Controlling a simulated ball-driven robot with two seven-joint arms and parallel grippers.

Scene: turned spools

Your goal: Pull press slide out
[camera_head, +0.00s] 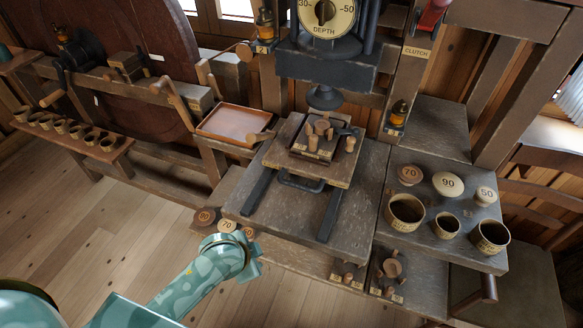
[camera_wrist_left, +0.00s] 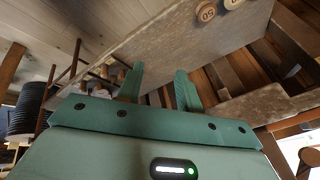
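The press slide (camera_head: 326,174) is a square wooden plate on two dark rails (camera_head: 258,190) on the grey press bed. It sits far back, just in front of and below the press head (camera_head: 325,97). A dark bar handle (camera_head: 300,184) is at its front edge. A tray with wooden spool parts (camera_head: 325,138) rests on it. My left gripper (camera_head: 256,262) is off the bed's front left edge, apart from the handle. In the left wrist view my left gripper (camera_wrist_left: 158,78) has its two fingers spread with nothing between them. My right gripper is in neither view.
Cups (camera_head: 406,210) and numbered discs (camera_head: 448,185) stand on the right side table. More numbered discs (camera_head: 227,226) lie at the bed's front left corner, close to my left gripper. A reddish tray (camera_head: 236,123) is left of the press. The bed between the rails is clear.

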